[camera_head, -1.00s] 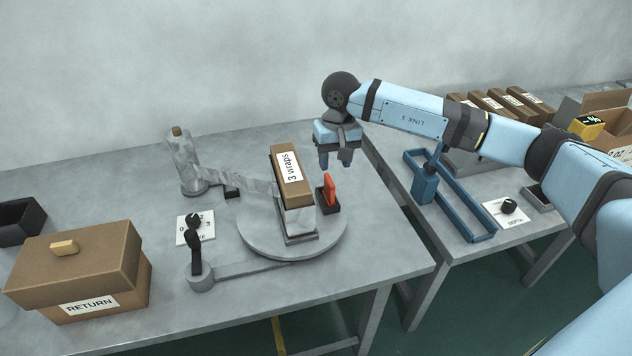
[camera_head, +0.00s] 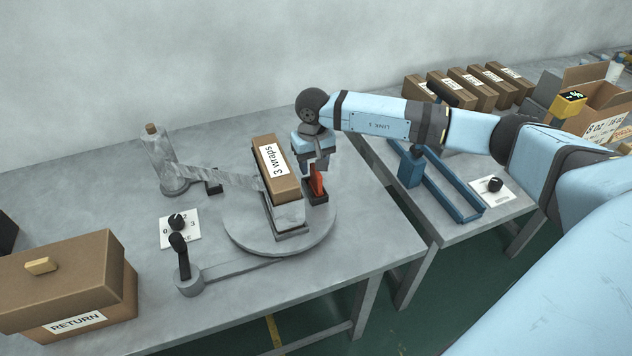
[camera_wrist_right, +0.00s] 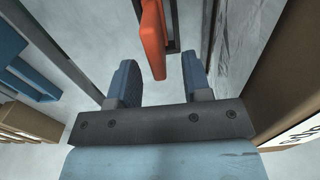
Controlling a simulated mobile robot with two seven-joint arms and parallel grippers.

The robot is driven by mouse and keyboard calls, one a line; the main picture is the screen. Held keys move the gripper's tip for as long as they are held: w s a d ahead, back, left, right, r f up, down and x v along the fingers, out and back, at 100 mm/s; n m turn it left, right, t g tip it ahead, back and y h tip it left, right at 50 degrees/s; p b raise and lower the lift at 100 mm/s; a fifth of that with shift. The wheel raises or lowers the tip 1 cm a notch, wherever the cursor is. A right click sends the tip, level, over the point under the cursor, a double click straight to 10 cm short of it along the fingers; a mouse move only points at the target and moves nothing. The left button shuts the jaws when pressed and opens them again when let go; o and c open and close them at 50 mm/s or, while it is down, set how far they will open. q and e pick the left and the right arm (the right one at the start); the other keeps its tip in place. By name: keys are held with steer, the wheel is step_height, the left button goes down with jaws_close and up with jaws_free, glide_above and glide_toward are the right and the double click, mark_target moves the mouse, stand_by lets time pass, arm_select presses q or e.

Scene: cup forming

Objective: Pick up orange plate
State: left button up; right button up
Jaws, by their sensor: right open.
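The orange plate (camera_head: 317,180) stands upright in a small dark holder (camera_head: 316,198) on the round grey turntable, right of the box labelled "3 wraps". My right gripper (camera_head: 315,168) is over the plate, pointing down, and partly hides it. In the right wrist view the plate (camera_wrist_right: 153,38) shows ahead of and between the two blue fingers (camera_wrist_right: 160,80), with gaps on both sides. The right gripper is open and holds nothing. My left gripper is in neither view.
A RETURN box (camera_head: 95,270) sits at the front left. A blue frame (camera_head: 445,185) stands on the right table. The table right of the turntable is clear.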

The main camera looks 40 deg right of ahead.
mark_target(314, 175)
step_height(314, 175, down, 5)
steer(key=shift+d+r+p, duration=0.15)
steer(key=shift+p, duration=0.2)
steer(key=shift+s, duration=0.1)
jaws_close()
steer(key=shift+r, duration=0.1)
